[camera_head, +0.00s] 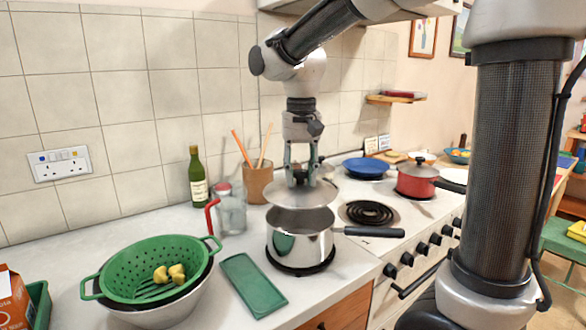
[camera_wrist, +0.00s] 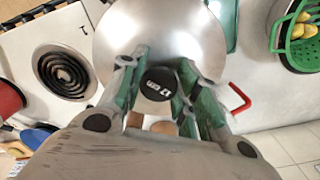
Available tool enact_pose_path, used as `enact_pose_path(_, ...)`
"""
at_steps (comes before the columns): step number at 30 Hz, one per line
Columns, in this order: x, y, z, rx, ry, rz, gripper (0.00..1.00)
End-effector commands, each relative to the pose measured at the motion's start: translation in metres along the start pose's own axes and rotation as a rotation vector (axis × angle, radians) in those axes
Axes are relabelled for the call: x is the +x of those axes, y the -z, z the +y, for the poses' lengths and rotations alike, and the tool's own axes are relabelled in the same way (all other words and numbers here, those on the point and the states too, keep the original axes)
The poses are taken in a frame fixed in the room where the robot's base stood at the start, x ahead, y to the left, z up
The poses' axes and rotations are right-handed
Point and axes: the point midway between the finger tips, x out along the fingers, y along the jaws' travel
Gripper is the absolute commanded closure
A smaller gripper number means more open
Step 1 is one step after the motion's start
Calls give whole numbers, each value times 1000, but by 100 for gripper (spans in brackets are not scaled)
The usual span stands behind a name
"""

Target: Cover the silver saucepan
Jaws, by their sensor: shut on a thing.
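The silver saucepan (camera_head: 300,240) stands on a dark round base on the counter at the left of the stove, its dark handle pointing right. My gripper (camera_head: 303,178) is above it, shut on the black knob (camera_wrist: 159,84) of a silver lid (camera_head: 302,194). The lid is roughly level and hangs just above the saucepan, with a gap showing between them in the head view. In the wrist view the lid (camera_wrist: 160,30) fills the upper middle and hides the saucepan below.
A green colander (camera_head: 140,270) with yellow pieces, a glass jug (camera_head: 231,212) with a red handle, a utensil pot (camera_head: 257,183) and a green bottle (camera_head: 197,180) stand to the left. A green board (camera_head: 252,284) lies in front. A bare coil burner (camera_head: 369,213) and red pot (camera_head: 416,182) are right.

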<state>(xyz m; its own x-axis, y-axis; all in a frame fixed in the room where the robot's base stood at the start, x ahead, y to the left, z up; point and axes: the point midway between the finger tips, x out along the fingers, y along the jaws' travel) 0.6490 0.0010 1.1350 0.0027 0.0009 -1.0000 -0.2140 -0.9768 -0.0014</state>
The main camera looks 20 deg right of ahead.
Motion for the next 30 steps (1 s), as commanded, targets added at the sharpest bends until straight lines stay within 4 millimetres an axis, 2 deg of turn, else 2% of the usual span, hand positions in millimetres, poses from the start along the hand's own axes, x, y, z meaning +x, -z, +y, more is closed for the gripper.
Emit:
enact_pose_path(9, 31, -1, 0, 0, -2, -2, 97)
enact_pose_path(15, 44, 0, 0, 0, -1, -2, 97)
enact_pose_path(30, 48, 0, 0, 0, -1, -1, 97)
